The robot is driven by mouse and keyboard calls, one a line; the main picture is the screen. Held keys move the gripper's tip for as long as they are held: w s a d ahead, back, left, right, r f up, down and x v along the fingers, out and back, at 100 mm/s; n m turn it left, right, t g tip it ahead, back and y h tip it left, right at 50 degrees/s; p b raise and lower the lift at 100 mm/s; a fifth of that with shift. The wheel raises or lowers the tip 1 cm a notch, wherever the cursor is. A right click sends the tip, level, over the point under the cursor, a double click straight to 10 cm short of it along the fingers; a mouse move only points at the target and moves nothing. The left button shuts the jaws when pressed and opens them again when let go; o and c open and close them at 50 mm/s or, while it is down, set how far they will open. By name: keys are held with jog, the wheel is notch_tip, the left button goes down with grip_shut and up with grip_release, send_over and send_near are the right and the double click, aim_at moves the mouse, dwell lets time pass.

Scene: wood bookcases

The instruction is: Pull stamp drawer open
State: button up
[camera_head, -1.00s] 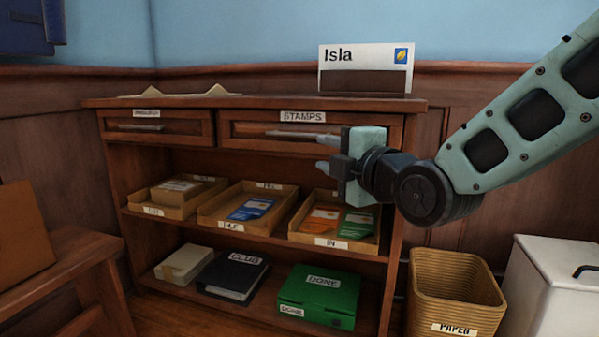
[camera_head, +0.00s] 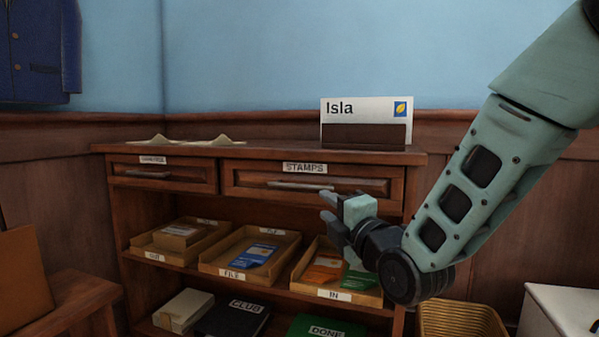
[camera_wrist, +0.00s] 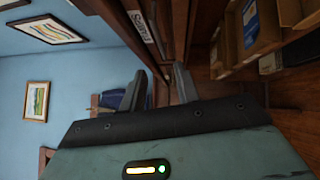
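The stamp drawer (camera_head: 312,183) is the wide right-hand drawer of the bookcase, with a STAMPS label (camera_head: 305,168) above it and a metal bar handle (camera_head: 300,186). Its front looks flush with the frame. My gripper (camera_head: 330,208) is in front of it, a little below and right of the handle, fingers pointing left. In the wrist view my gripper (camera_wrist: 160,88) has its two fingers apart with no object clearly between them. The STAMPS label (camera_wrist: 139,26) shows sideways there.
A smaller drawer (camera_head: 163,175) is to the left. Open trays (camera_head: 290,262) stand on the shelf below, close under my gripper. An "Isla" sign (camera_head: 366,120) stands on top. A wicker basket (camera_head: 460,322) and a white bin (camera_head: 562,310) are at the lower right.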

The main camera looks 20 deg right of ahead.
aim_at(301, 187)
jog(key=p+x, duration=0.7)
jog(key=x, duration=0.6)
jog(key=shift+w, duration=0.15)
grip_shut()
